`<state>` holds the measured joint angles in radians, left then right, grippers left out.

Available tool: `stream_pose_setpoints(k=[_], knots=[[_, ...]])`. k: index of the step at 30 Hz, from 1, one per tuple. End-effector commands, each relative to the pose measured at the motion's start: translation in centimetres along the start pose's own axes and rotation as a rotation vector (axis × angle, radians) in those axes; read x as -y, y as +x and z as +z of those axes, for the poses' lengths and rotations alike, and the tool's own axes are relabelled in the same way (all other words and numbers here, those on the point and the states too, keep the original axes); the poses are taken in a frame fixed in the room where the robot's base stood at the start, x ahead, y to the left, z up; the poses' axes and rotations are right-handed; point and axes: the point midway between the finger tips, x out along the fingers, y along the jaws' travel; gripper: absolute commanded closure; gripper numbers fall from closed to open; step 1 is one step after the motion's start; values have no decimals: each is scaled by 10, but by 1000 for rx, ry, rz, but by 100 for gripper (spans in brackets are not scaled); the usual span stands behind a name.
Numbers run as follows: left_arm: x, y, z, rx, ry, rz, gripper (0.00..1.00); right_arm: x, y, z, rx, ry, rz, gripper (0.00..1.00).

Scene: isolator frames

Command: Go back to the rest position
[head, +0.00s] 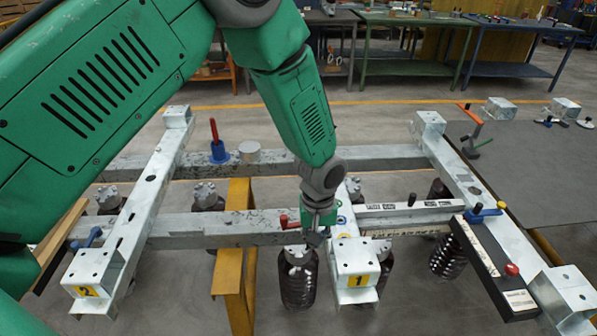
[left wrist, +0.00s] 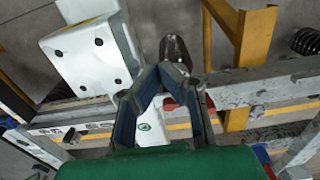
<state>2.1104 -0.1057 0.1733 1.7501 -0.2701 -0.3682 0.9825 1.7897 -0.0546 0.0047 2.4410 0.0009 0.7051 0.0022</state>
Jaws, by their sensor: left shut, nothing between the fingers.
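My left arm, green with a grey wrist, comes in from the left in the head view and reaches down over the frame. My left gripper (head: 316,238) is at its end, beside the bracket marked 1 (head: 357,262) and above the grey rail (head: 230,228). In the left wrist view the gripper (left wrist: 161,72) has its blue-lined fingertips together, with nothing seen between them. A dark insulator (head: 298,278) stands just below and left of the gripper in the head view. Whether the fingers touch anything is hard to tell. My right gripper is in neither view.
Close by are a red-handled clamp (head: 289,222), a yellow support (head: 238,262) and a long white gauge (head: 409,208). A black bar with a red knob (head: 492,266) lies on the right crossbeam. A grey table (head: 545,165) stands at right. Open floor lies behind the frame.

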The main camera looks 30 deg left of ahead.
Motion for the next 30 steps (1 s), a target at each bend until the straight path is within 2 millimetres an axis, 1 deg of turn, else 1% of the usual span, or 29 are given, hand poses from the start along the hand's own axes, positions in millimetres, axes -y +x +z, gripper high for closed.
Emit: stream_pose_setpoints(k=[10,12,14,17,18,20,21,23,24,27,30], knots=[[0,2,0,1,1,0,100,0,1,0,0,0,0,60],[3,8,4,5,10,1,100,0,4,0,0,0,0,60],[10,22,11,14,30,7,100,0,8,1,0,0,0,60],[33,63,36,35,98,25,100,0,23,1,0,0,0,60],[47,83,49,41,135,36,100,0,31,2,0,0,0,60],[70,114,72,46,198,53,100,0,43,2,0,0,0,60],[88,132,88,46,240,59,100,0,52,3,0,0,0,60],[114,156,112,38,306,66,100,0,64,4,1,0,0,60],[132,169,127,29,350,65,100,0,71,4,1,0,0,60],[174,189,158,1,454,51,100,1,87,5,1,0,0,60],[203,195,177,-25,535,29,100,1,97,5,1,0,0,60]])
